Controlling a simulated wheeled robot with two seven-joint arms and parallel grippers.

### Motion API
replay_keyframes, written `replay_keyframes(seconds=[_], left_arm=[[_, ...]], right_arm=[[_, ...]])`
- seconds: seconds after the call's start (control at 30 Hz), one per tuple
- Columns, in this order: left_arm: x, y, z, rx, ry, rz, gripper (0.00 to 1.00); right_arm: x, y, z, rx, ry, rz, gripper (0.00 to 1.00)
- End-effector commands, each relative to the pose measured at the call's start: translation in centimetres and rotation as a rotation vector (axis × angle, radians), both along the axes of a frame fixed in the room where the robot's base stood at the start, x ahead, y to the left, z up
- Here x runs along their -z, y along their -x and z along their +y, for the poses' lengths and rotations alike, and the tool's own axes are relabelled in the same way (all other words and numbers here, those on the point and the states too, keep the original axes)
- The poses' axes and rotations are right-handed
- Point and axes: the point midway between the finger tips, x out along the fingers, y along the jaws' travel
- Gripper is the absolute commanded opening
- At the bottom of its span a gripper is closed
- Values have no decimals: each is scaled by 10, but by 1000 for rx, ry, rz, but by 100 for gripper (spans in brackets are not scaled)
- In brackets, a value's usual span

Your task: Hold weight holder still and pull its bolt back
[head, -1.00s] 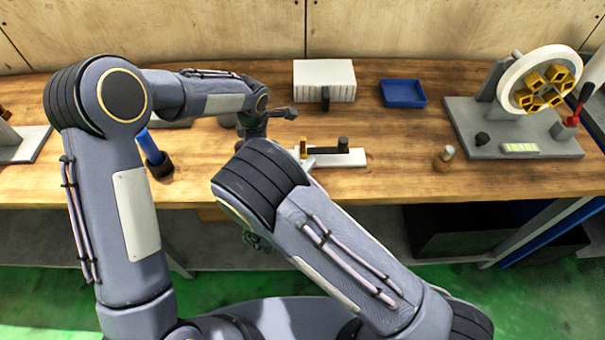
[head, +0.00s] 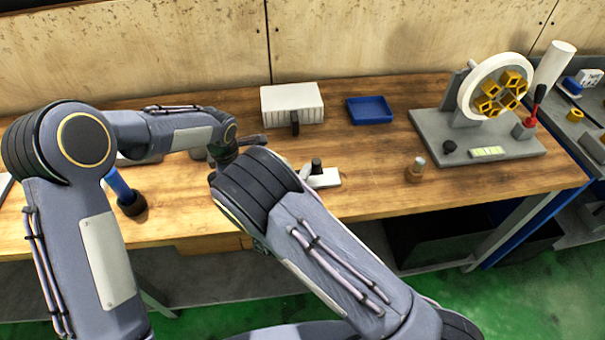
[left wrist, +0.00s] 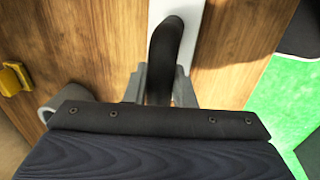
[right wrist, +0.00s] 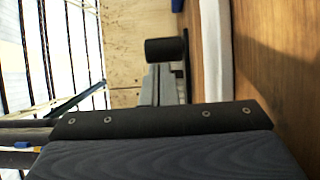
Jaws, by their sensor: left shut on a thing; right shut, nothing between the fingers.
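The weight holder has a white base (head: 326,178) on the bench, with its left part hidden behind my right arm in the head view. A dark knob (head: 316,165) stands on its right end. In the left wrist view my left gripper (left wrist: 159,88) is shut on a curved black handle (left wrist: 166,45) above the white base (left wrist: 180,10). In the right wrist view my right gripper (right wrist: 163,88) is shut and empty. A black cylindrical knob (right wrist: 166,50) is just beyond its fingertips; I cannot tell whether they touch. Which part is the bolt is unclear.
A white box (head: 292,104) and blue tray (head: 369,110) stand behind the holder. A small pot (head: 415,172) and a grey fixture with a white wheel (head: 478,148) are to the right. A blue-handled tool (head: 122,190) is left. Bench between holder and pot is clear.

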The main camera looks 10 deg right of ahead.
Motion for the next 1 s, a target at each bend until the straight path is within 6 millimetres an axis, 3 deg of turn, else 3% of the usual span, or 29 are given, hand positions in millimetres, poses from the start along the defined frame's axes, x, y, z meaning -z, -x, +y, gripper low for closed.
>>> replay_keyframes(seconds=[0.1, 0.23, 0.6, 0.77, 0.97, 1.0], left_arm=[[0, 0, 0, 0, 0, -1, 0], [0, 0, 1, 1, 0, 0, 0], [0, 0, 2, 0, -3, 1, 0], [0, 0, 2, 0, -4, 1, 0], [0, 0, 2, 0, -4, 1, 0], [0, 0, 2, 0, -4, 1, 0]], right_arm=[[0, 0, -26, 12, 4, 1, 0], [0, 0, -45, 11, 4, 1, 0], [0, 0, -49, 11, 2, 0, 0], [0, 2, -41, 8, 1, 0, 0], [0, 11, -4, 1, -3, -1, 0], [1, 21, 0, 1, 1, 3, 0]])
